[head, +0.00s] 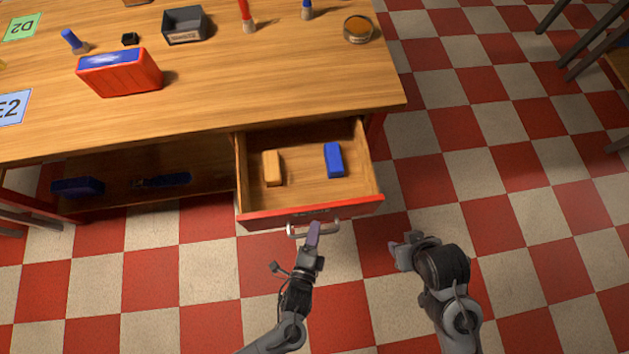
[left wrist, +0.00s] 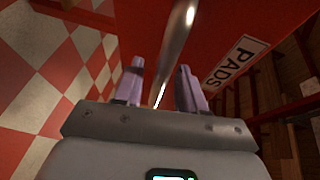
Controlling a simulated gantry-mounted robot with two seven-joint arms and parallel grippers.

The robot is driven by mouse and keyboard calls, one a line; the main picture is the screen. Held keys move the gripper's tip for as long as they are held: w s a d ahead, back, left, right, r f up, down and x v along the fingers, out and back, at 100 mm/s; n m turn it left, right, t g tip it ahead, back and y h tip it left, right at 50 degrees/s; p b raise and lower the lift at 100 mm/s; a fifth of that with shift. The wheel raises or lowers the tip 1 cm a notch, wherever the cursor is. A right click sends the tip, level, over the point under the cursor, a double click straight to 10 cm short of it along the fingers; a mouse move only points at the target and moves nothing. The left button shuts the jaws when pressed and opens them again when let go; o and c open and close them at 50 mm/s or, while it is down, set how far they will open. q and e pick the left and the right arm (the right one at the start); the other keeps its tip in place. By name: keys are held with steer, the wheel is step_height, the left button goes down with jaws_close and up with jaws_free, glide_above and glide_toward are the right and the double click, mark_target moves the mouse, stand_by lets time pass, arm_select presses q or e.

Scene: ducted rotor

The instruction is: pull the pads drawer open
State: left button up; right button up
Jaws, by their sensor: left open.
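The pads drawer (head: 306,189) stands pulled out from under the table, with its red front facing me. A tan block (head: 271,168) and a blue block (head: 334,160) lie inside it. Its metal bar handle (head: 328,228) is on the front, and the handle (left wrist: 178,50) and the PADS label (left wrist: 235,62) show in the left wrist view. My left gripper (head: 313,233) is at the handle with its fingers open; in the left wrist view its fingertips (left wrist: 160,80) are either side of the bar. My right gripper (head: 399,247) is off to the right, apart from the drawer; its jaws are unclear.
The wooden table (head: 300,80) holds a red box (head: 120,74), a grey tray (head: 185,25), a round dish (head: 358,29) and brushes. A shelf (head: 210,181) with dark blue items is left of the drawer.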

arm_select(q)
steer(key=v, duration=1)
steer(key=shift+s+p, duration=0.35)
steer(key=shift+p, duration=0.1)
steer(key=shift+a+r, duration=0.1)
